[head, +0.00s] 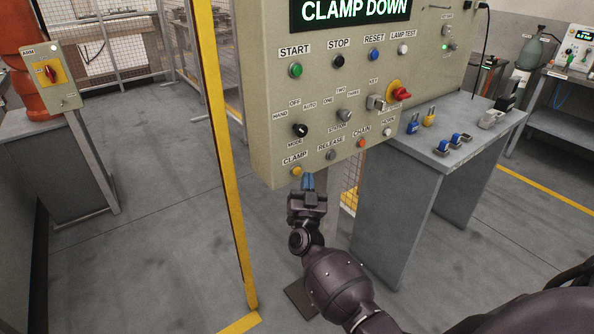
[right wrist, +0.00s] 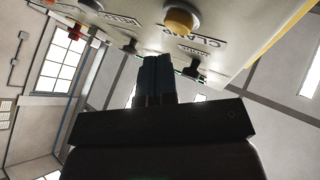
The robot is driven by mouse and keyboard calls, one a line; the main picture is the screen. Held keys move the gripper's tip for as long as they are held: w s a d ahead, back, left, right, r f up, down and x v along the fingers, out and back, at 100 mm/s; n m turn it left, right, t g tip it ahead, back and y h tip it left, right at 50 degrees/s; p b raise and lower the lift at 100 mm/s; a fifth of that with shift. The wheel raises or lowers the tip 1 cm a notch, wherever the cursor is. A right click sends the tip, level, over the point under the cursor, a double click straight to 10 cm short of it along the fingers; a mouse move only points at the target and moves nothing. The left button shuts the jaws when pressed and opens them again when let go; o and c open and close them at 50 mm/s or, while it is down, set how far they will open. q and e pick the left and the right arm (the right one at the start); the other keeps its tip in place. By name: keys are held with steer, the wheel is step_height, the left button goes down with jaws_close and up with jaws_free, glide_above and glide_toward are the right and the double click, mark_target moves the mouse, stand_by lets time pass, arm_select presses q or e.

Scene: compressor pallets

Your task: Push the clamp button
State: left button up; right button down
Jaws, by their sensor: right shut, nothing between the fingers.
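The clamp button (head: 296,171) is a yellow push button under the CLAMP label, at the lower left of a beige control panel (head: 268,120). In the right wrist view the yellow button (right wrist: 181,20) stands out from the panel face, above and to the right of the fingertips. My right gripper (head: 308,180) is shut and empty, just below and right of the button, apart from it. Its closed fingers (right wrist: 154,70) point up towards the panel in the right wrist view. The panel's display (head: 352,12) reads CLAMP DOWN. My left gripper is not in view.
A grey release button (head: 331,155) and an orange button (head: 361,143) sit right of the clamp button. A yellow post (head: 222,150) stands left of the panel. A grey table (head: 455,150) with padlocks is at the right.

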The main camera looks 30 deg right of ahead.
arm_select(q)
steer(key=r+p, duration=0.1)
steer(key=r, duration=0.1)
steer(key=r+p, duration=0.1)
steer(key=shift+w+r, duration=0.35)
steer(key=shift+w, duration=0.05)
arm_select(e)
steer(key=s, duration=0.5)
steer(key=shift+s+d, duration=0.2)
steer(key=shift+s, duration=0.15)
